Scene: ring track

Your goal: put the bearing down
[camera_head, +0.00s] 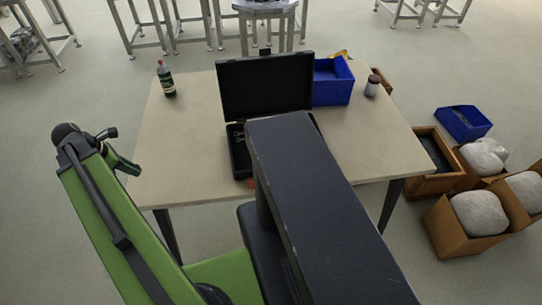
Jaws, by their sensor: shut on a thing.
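I see no bearing in this view. My green arm link rises at the left, and its dark joint stands in front of the table's left side. I cannot make out my gripper's fingertips, so what they hold is hidden. The table (185,140) has a pale top with dark legs. An open black case (264,85) stands on it with its lid up. Some small metal items show inside the case, but my dark body part covers much of its front.
A dark bottle (166,80), a blue bin (332,82) and a small jar (372,86) stand on the table.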

